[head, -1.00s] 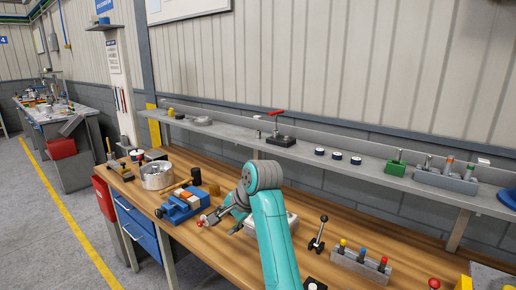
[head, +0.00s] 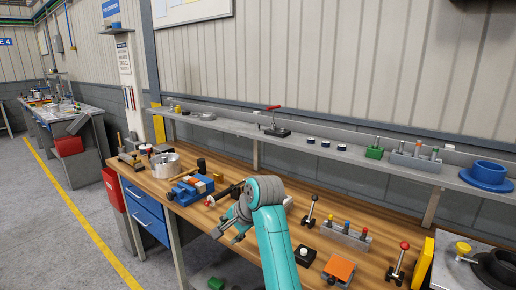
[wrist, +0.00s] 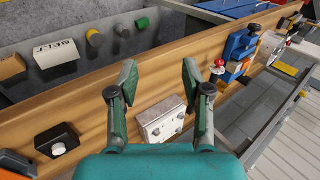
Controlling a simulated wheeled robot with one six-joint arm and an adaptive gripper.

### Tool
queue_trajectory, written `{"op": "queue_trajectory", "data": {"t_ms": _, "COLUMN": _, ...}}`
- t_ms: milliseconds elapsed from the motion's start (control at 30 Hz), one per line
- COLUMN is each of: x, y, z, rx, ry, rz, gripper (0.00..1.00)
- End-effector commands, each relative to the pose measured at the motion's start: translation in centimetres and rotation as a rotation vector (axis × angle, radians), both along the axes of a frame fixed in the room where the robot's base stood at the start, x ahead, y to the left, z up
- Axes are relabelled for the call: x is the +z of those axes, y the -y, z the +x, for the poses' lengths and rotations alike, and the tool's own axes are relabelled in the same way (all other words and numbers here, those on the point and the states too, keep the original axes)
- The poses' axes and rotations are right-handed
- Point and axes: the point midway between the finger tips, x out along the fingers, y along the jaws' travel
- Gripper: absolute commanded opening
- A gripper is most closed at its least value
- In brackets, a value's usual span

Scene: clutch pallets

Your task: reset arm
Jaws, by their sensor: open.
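My gripper (head: 230,232) hangs at the end of my teal arm, over the front edge of the wooden workbench (head: 170,196) in the head view. Its two fingers are apart with nothing between them, which also shows in the wrist view (wrist: 157,82). In the wrist view, a pale box with knobs (wrist: 162,122) lies on the bench beyond and below the fingers; my arm mostly hides it in the head view. A blue vise (head: 190,190) sits left of the gripper, with a red-tipped part (head: 209,201) nearby. The gripper looks clear of both.
A metal pot (head: 165,166) stands at the bench's left. To the right are a lever (head: 308,212), a rack of coloured pegs (head: 346,235), an orange block (head: 340,270) and a black button box (head: 303,256). A grey shelf (head: 230,127) runs along the wall.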

Motion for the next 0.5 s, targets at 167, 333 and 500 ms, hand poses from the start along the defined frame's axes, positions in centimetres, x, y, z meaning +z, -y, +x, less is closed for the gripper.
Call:
{"op": "queue_trajectory", "data": {"t_ms": 167, "x": -2.9, "y": 0.8, "z": -0.3, "rx": -0.003, "ry": 0.022, "rz": -0.003, "gripper": 0.49}}
{"op": "queue_trajectory", "data": {"t_ms": 333, "x": -6.3, "y": 1.8, "z": -0.9, "rx": -0.005, "ry": 0.055, "rz": -0.008, "gripper": 0.49}}
{"op": "queue_trajectory", "data": {"t_ms": 500, "x": -11.4, "y": 3.5, "z": -2.3, "rx": -0.009, "ry": 0.106, "rz": -0.022, "gripper": 0.49}}
